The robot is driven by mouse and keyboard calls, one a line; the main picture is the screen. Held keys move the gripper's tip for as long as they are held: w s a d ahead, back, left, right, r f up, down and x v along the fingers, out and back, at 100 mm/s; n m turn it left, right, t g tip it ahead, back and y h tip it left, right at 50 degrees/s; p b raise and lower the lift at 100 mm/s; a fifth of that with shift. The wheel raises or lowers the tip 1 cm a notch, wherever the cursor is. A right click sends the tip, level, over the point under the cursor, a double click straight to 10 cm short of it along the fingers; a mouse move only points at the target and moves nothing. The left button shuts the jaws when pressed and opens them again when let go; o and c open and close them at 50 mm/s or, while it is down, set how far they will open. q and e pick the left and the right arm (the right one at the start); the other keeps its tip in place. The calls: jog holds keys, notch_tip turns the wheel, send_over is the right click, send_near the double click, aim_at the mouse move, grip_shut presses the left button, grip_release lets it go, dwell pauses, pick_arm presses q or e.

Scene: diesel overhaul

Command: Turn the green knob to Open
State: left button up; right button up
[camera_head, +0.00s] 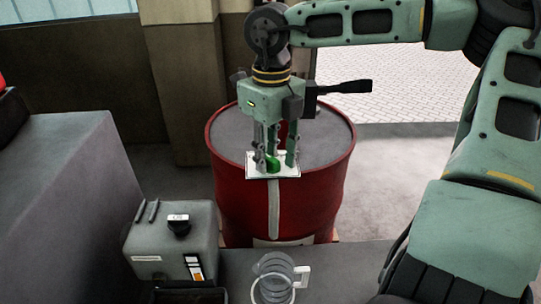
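The green knob (273,164) sits on a small white plate (289,171) in front of the red drum, and the fingers partly hide it. My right gripper (274,155) points straight down over the knob. Its fingers are spread and stand around the knob, close to the plate. I see no clear contact between fingers and knob. The plate's markings and the knob's pointing direction are too small and covered to read. My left gripper is not in view.
The red drum (230,190) stands behind the plate. A large grey block (65,190) fills the left side.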

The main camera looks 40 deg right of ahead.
jog(key=c, duration=0.6)
jog(key=shift+f+m+b, duration=0.15)
jog(key=shift+m+b, duration=0.15)
jog(key=shift+b, duration=0.1)
jog(key=m+b, duration=0.7)
jog(key=m, duration=0.4)
jog(key=shift+s+d+f, duration=0.1)
jog(key=shift+d, duration=0.05)
jog(key=shift+m+b, duration=0.5)
jog(key=shift+m, duration=0.5)
jog(key=shift+s+m+b, duration=0.1)
jog(key=shift+m+b, duration=0.25)
jog(key=shift+m, duration=0.75)
jog(key=shift+r, duration=0.25)
jog(key=o, duration=1.5)
jog(key=shift+o, duration=0.2)
